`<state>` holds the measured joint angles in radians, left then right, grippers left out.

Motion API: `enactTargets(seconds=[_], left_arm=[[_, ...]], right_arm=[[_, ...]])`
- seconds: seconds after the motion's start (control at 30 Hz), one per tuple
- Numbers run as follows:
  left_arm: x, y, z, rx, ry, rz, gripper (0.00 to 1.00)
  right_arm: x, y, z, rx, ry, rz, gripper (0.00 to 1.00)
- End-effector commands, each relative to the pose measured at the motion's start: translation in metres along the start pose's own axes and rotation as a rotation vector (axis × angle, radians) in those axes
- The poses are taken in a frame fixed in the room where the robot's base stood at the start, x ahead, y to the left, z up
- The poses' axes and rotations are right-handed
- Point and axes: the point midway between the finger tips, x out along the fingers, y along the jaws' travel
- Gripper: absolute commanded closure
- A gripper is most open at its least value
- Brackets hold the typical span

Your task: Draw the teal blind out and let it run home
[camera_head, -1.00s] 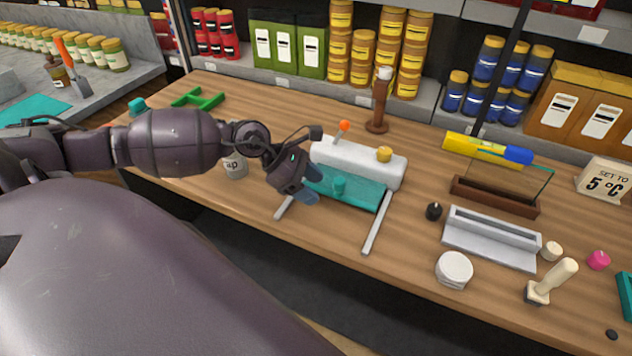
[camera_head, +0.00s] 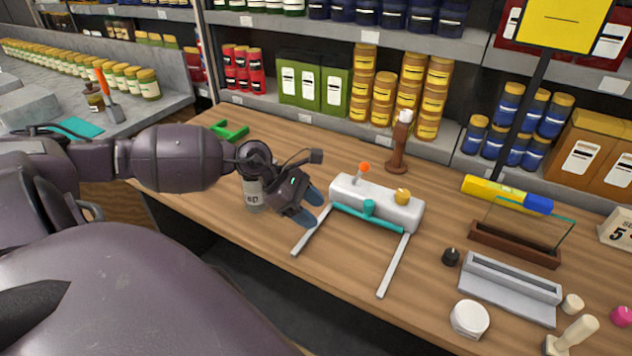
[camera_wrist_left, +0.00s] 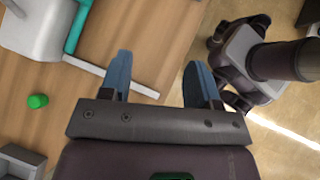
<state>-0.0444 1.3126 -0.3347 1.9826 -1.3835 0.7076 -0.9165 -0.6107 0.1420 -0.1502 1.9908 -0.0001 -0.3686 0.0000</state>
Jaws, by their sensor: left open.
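My left gripper (camera_head: 313,207) is open and empty, left of the housing and apart from the knob. In the left wrist view its fingers (camera_wrist_left: 160,85) are spread, with the teal strip (camera_wrist_left: 77,28) at upper left. My right gripper is not in view.
A grey can (camera_head: 253,194) stands just behind my left wrist. A grey channel block (camera_head: 510,285), a white round tub (camera_head: 469,319) and a dark knob (camera_head: 451,257) lie to the right. A wooden post (camera_head: 398,150) stands behind the housing.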

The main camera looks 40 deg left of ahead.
Motion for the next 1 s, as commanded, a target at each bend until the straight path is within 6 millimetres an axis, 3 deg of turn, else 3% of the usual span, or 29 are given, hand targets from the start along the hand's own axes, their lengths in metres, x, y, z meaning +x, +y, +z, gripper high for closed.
enactTargets(seconds=[0.5, 1.0], left_arm=[[-0.027, 0.001, 0.000, -0.001, 0.000, 0.000, 0.44], [-0.028, 0.001, 0.000, 0.000, -0.001, 0.000, 0.44]], right_arm=[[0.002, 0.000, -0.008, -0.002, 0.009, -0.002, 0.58], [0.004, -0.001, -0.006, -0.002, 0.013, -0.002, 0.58]])
